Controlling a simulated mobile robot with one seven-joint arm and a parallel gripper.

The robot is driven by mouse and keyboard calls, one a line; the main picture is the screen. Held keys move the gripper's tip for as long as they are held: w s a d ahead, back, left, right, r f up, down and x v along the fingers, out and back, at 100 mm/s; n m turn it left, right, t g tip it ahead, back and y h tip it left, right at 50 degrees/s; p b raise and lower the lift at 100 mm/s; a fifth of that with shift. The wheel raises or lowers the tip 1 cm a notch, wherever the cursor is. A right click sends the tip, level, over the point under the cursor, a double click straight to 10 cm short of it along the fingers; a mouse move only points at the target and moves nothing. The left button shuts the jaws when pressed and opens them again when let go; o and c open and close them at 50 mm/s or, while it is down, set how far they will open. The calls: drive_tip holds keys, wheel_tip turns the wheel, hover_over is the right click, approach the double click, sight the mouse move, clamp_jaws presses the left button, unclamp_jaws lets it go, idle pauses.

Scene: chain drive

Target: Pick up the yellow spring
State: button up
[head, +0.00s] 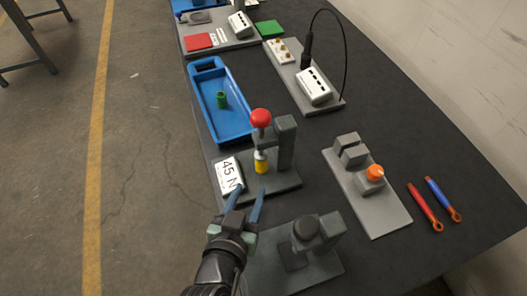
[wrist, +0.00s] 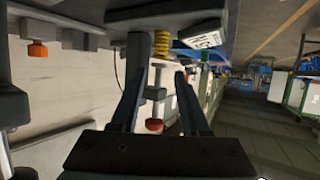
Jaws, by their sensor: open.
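The yellow spring (head: 261,166) stands upright on the grey press stand (head: 285,181), under a plunger topped by a red ball knob (head: 260,118). My gripper (head: 250,192) is open and empty, with its blue-grey fingers on the near side of the spring and apart from it. The wrist view is turned over, and the yellow spring (wrist: 159,43) shows there at the press base, beyond my open fingers (wrist: 159,75). The red knob (wrist: 154,125) appears lower, between the fingers in the picture.
A "45 N" card (head: 228,175) lies left of the spring. The press column (head: 286,143) rises close on its right. Another dark fixture (head: 306,232) stands near my gripper. A blue tray (head: 236,128) holds a green piece (head: 221,99). A grey fixture with an orange knob (head: 376,172) stands right.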

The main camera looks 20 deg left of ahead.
sight(260, 165)
drive_tip(key=p+x, duration=0.1)
drive_tip(key=x, duration=1)
drive_tip(key=shift+w+f, duration=0.1)
drive_tip(key=shift+w, duration=0.1)
clamp_jaws()
